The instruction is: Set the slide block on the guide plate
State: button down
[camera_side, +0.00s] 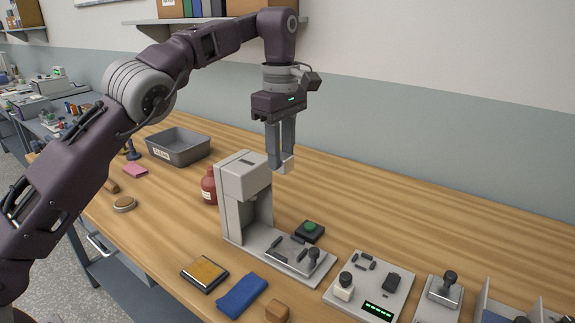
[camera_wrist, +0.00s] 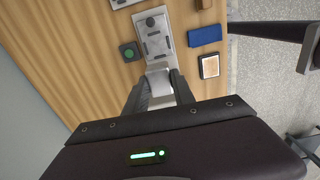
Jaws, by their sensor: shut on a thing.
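My gripper (camera_side: 281,163) is shut on a small pale grey block (camera_side: 287,164), which I take as the slide block. It is held high above the table, just right of and behind the head of a grey press-like stand (camera_side: 245,175). In the wrist view, the fingers (camera_wrist: 160,92) frame pale grey surfaces, and the block's outline is hard to separate from the stand. The likely guide plate (camera_side: 289,252) lies on the stand's base, with dark raised strips and a black knob at one end. It also shows in the wrist view (camera_wrist: 153,40). The block and plate are apart.
A green button box (camera_side: 310,231) is behind the plate. A red bottle (camera_side: 209,187) stands left of the stand. A blue cloth (camera_side: 242,294) and yellow-topped pad (camera_side: 205,273) lie in front. A panel with green lights (camera_side: 369,285) is right. The back right table is clear.

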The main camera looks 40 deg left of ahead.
jog(key=s+a+n, duration=0.3)
jog(key=s+a, duration=0.2)
jog(key=s, duration=0.3)
jog(key=s+a+n, duration=0.2)
jog(key=s+a, duration=0.3)
jog(key=s, duration=0.3)
notch_tip(320, 180, down, 16)
jog(key=shift+a+f, duration=0.1)
jog(key=shift+f, duration=1.45)
jog(key=shift+f, duration=0.35)
jog(key=shift+f, duration=1.05)
jog(key=c, duration=1)
grip_release()
